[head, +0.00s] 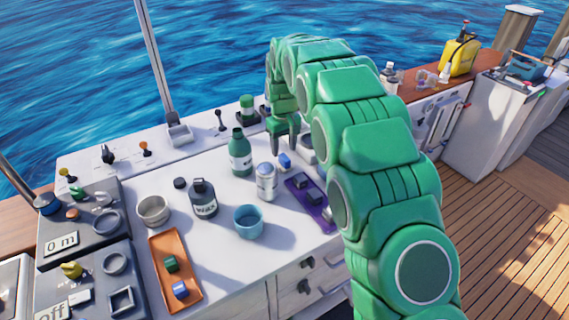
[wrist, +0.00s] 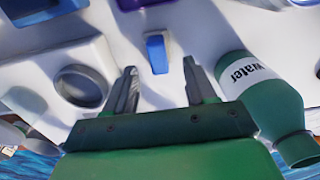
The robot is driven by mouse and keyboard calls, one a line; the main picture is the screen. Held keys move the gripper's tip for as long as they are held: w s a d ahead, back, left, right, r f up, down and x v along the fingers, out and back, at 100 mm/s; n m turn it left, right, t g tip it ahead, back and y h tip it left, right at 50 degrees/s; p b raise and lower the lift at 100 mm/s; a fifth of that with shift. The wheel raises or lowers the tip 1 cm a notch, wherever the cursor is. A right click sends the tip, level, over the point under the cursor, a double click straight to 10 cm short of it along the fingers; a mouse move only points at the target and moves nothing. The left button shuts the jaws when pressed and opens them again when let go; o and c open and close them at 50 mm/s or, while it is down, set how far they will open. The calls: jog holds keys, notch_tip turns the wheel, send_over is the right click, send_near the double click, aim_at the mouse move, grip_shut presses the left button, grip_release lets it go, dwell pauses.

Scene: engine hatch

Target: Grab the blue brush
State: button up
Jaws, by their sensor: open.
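A small blue block-like item with a pale side, apparently the blue brush, lies on the white counter (head: 216,232) and shows in the head view (head: 285,161). In the wrist view the blue brush (wrist: 157,53) is at the upper middle, just beyond and between my fingertips. My gripper (head: 285,146) points down at it from close by in the head view. In the wrist view my gripper (wrist: 160,78) has its two fingers apart with nothing between them.
A green water bottle (wrist: 262,95) stands close to the right finger in the wrist view. A grey round ring or cup (wrist: 82,87) is at left. A silver can (head: 265,183), a purple tray (head: 325,219) and a blue cup (head: 248,222) stand nearby.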

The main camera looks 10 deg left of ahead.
aim_at(284, 157)
jog(key=shift+w+d+f, duration=0.1)
jog(key=shift+f, duration=2.45)
grip_shut()
jog(key=shift+r, duration=0.1)
